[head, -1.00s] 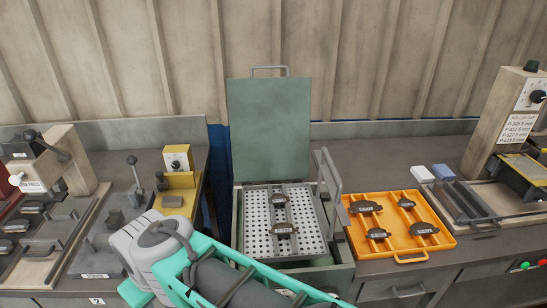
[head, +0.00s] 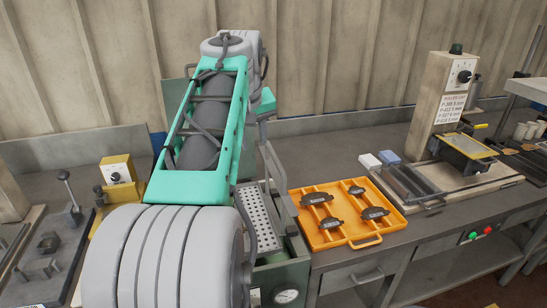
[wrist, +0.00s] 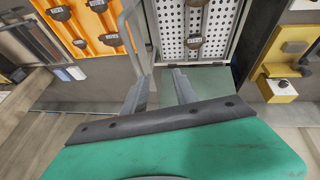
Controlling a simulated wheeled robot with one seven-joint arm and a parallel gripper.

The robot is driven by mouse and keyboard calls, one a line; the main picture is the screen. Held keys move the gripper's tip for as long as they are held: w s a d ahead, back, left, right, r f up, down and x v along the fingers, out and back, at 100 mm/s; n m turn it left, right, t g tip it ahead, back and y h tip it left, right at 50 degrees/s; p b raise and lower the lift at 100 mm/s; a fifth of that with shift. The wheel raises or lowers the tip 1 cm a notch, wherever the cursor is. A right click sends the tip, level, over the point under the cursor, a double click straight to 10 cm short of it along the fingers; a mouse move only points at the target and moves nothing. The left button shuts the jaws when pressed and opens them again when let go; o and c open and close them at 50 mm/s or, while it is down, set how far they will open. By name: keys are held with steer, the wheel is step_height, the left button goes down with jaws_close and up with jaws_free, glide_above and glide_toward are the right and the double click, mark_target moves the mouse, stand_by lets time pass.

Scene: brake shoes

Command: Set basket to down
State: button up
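The basket (head: 262,222) is a perforated metal tray in the green washer cabinet (head: 283,272), partly hidden by my arm in the head view. A grey bent bar (wrist: 129,32), which looks like a handle or lever, stands beside the basket. My gripper (wrist: 160,84) is open, its two fingers apart with nothing seen between them. The left finger appears close to the bar's lower end; I cannot tell whether they touch. The gripper is hidden in the head view.
An orange tray (head: 333,239) with several brake shoes lies right of the cabinet. The raised green lid (head: 172,100) is mostly behind my arm. A yellow device (head: 118,180) stands left, and a roller machine (head: 440,100) stands at the back right.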

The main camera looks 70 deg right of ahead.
glide_toward(275, 155)
steer(key=shift+m+g, duration=0.3)
steer(key=shift+m, duration=0.1)
steer(key=x, duration=0.8)
steer(key=shift+w, duration=0.3)
steer(key=shift+r, duration=0.1)
steer(key=shift+c, duration=0.2)
jaws_close()
